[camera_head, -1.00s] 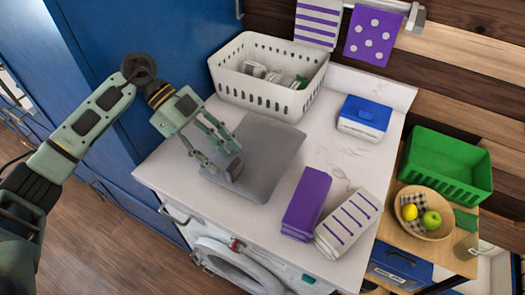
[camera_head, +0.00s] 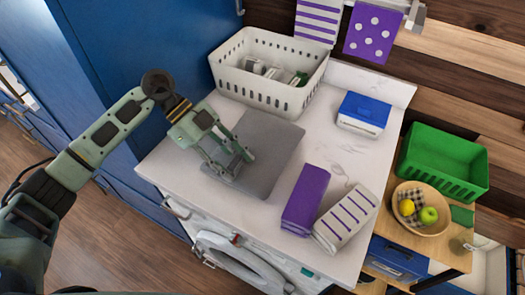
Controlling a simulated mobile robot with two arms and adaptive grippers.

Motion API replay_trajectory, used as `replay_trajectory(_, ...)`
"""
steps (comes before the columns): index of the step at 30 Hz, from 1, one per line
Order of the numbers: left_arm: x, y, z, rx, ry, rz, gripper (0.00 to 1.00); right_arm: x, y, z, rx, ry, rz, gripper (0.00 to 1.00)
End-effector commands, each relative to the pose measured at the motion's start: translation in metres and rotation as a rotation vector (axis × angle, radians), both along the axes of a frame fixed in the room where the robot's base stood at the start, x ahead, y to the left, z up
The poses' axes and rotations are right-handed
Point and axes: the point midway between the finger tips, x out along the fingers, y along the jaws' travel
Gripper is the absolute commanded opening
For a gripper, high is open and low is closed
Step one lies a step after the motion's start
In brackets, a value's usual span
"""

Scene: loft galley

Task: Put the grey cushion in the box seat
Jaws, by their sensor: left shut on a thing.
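A flat grey square (camera_head: 267,148) lies on the white worktop; it looks thin, and I cannot tell whether it is the grey cushion. My left gripper (camera_head: 238,170) reaches over its left part, fingers pointing down. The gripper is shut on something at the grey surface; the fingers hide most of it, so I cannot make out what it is. No box seat can be made out. My right gripper is not in view.
Around the grey square stand a white basket (camera_head: 257,88) with folded things, a blue-and-white box (camera_head: 363,114), a purple folded cloth (camera_head: 306,199) and a striped folded cloth (camera_head: 347,217). A green crate (camera_head: 443,162) and fruit bowl (camera_head: 421,209) stand right. A blue cabinet (camera_head: 120,60) rises left.

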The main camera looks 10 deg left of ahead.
Motion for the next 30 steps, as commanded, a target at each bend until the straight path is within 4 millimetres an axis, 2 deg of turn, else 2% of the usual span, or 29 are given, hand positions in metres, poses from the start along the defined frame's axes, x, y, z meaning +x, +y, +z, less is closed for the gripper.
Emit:
replay_trajectory(1, 0.001, 0.000, 0.001, -0.002, -0.002, 0.001, 0.06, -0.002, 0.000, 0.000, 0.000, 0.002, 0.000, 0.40)
replay_trajectory(2, 0.001, 0.000, 0.001, -0.002, -0.002, 0.001, 0.01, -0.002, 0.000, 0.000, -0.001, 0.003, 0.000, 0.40)
replay_trajectory(11, 0.001, 0.000, 0.006, -0.002, -0.005, 0.001, 0.00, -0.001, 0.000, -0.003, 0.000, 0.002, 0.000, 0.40)
replay_trajectory(14, 0.001, 0.000, 0.015, -0.003, -0.007, 0.000, 0.00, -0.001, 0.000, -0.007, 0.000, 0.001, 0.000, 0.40)
replay_trajectory(18, 0.002, 0.000, 0.038, -0.002, -0.011, -0.002, 0.00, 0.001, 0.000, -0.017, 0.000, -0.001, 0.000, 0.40)
replay_trajectory(30, -0.059, -0.063, 0.091, -0.002, -0.008, -0.005, 0.00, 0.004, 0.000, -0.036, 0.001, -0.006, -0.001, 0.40)
